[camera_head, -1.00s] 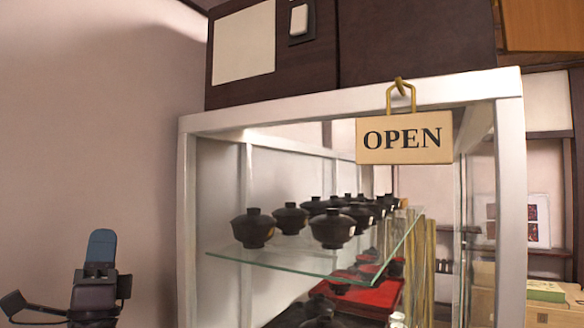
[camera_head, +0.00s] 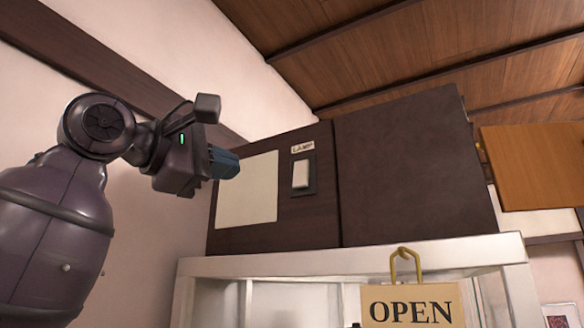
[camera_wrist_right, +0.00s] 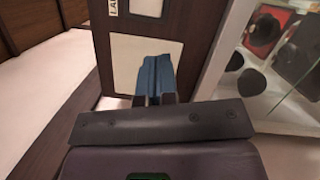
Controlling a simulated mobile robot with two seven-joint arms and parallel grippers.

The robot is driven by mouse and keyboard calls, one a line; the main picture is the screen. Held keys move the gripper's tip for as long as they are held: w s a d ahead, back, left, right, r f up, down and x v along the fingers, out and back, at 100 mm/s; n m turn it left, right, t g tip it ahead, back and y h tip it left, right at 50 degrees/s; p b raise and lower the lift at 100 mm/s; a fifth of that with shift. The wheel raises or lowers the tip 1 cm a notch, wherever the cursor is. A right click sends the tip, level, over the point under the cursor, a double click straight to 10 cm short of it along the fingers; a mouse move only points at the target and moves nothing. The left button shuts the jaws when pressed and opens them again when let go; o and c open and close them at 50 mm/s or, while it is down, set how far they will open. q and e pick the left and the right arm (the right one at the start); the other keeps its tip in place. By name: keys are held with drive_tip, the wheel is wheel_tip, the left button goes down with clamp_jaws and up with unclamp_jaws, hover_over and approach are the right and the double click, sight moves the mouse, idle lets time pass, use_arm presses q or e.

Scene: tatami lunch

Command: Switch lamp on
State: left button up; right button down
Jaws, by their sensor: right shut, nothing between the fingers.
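The lamp switch is a white rocker (camera_head: 301,173) in a dark plate on the dark brown cabinet, under a small LAMP label (camera_head: 303,147). In the right wrist view the switch (camera_wrist_right: 147,7) is at the top edge, partly cut off, with the label (camera_wrist_right: 112,8) beside it. My right gripper (camera_head: 232,164) is shut and empty, its blue fingers pointing toward the cabinet. It is left of the switch and apart from it, in front of the pale panel. The blue fingers also show in the right wrist view (camera_wrist_right: 154,75). No lamp is seen. My left gripper is not in view.
A pale blank panel (camera_head: 247,190) is left of the switch. Below the cabinet stands a white-framed glass display case (camera_head: 340,262) with a hanging OPEN sign (camera_head: 412,305). A wooden panel (camera_head: 535,165) is at the right. The space before the switch is clear.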

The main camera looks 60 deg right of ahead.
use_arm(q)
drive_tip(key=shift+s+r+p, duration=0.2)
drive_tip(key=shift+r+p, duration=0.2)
use_arm(e)
drive_tip(key=s+r+t, duration=0.1)
drive_tip(key=s+r+t+y, duration=0.1)
drive_tip(key=r+t, duration=0.1)
drive_tip(key=s+r+t+y, duration=0.1)
drive_tip(key=shift+s+a+r+m+t, duration=0.15)
drive_tip(key=shift+s+a+m+t, duration=0.15)
drive_tip(key=shift+s+a, duration=0.1)
drive_tip(key=shift+d, duration=0.1)
